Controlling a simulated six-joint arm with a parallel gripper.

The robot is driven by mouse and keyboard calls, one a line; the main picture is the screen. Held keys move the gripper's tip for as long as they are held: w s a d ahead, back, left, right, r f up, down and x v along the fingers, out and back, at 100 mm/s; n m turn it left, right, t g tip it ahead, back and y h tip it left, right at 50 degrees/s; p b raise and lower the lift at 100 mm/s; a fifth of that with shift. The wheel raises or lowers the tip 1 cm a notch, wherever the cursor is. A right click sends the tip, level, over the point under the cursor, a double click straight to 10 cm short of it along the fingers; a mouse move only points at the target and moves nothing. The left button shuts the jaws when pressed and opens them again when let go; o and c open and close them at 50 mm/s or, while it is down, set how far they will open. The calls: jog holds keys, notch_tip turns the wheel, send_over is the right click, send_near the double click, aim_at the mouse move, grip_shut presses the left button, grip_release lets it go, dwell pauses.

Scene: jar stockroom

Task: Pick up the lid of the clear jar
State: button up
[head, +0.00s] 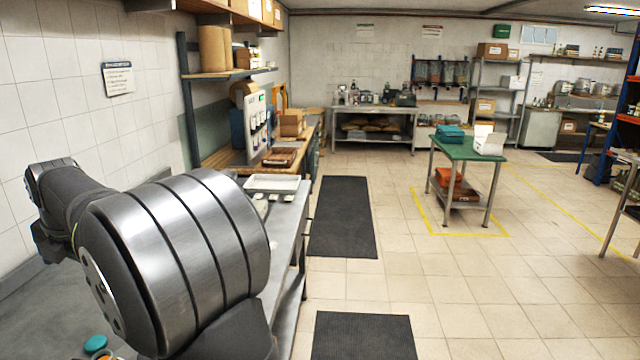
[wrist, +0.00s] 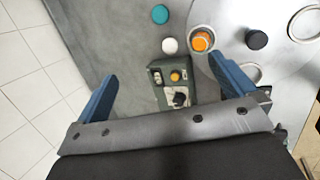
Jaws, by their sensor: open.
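In the wrist view, several round tops show from above: a teal lid (wrist: 160,14), a white lid (wrist: 170,46), an orange lid (wrist: 202,41) and a black lid (wrist: 256,39). The jar bodies are mostly hidden beneath, so I cannot tell which one is the clear jar. My gripper (wrist: 163,69) is open and empty, its two blue fingers wide apart. The white and orange lids lie beyond the fingertips, the orange one nearer the right finger. In the head view the teal lid (head: 95,344) shows at the bottom left; my arm hides most of that area.
A grey-green control box (wrist: 172,84) with an orange button and black knob sits between and beyond my fingers. A metal plate with round rings (wrist: 246,73) lies to the right. In the head view, a white tray (head: 272,183) stands further along the bench.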

jog(key=shift+c, duration=0.2)
jog(key=c, duration=0.8)
jog(key=shift+a, duration=0.1)
jog(key=m+g+h, duration=0.2)
jog(key=m+h, duration=0.2)
jog(key=m, duration=1.6)
send_over(96, 342)
jog(key=f, duration=2.3)
jog(key=shift+s+d+f, duration=0.15)
jog(key=shift+d+f, duration=0.15)
jog(key=shift+d, duration=0.05)
jog(key=shift+a+f, duration=0.15)
jog(key=shift+f, duration=1.2)
jog(key=shift+a+f, duration=0.1)
jog(key=shift+f, duration=1.2)
